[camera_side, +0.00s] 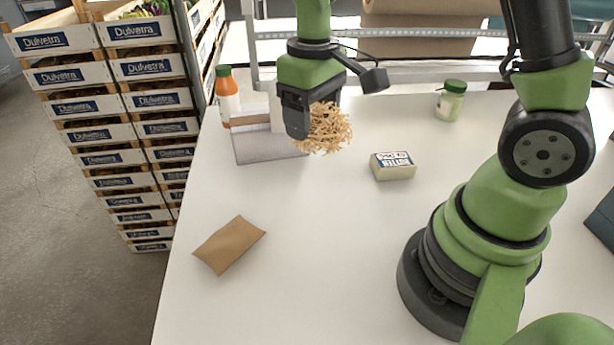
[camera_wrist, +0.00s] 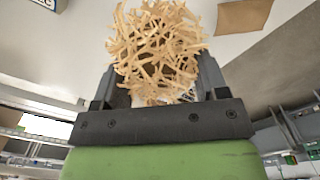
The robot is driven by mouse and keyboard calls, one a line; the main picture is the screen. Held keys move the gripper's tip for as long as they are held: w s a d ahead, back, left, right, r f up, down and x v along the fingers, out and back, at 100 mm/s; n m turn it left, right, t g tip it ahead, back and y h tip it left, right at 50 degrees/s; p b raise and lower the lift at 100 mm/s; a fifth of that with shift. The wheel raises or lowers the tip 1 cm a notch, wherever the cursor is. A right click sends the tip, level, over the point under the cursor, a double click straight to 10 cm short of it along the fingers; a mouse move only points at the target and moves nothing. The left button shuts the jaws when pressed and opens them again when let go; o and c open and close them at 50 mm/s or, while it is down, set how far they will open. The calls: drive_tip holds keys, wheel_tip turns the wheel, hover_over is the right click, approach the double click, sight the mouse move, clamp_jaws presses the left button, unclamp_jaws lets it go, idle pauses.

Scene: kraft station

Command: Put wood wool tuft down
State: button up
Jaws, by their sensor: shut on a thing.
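A tan, curly wood wool tuft (camera_side: 326,130) is held in my gripper (camera_side: 311,122) above the back left part of the white table. In the wrist view the tuft (camera_wrist: 158,48) fills the space between the two dark fingers of the gripper (camera_wrist: 157,82). The gripper is shut on it. The tuft hangs beside a grey, flat-topped box or tray (camera_side: 262,148), partly hidden behind the gripper in the side view. I cannot tell the exact height of the tuft above the table.
A brown kraft packet (camera_side: 229,245) lies front left; it also shows in the wrist view (camera_wrist: 243,15). A butter block (camera_side: 393,167) sits mid-table. An orange bottle (camera_side: 228,95) and a green-lidded jar (camera_side: 450,101) stand at the back. The table's (camera_side: 310,240) middle front is clear.

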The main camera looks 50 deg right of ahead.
drive_tip(key=shift+d, duration=0.1)
drive_tip(key=w+d+f+n, duration=0.1)
drive_tip(key=d+f+n, duration=0.6)
drive_tip(key=d+n, duration=0.2)
hover_over(335, 181)
wheel_tip(335, 181, down, 6)
drive_tip(key=shift+r, duration=0.15)
wheel_tip(335, 181, down, 4)
drive_tip(key=shift+f, duration=0.4)
drive_tip(key=shift+c, duration=0.6)
drive_tip(key=shift+f, duration=0.1)
drive_tip(key=shift+c, duration=1)
drive_tip(key=o, duration=1.2)
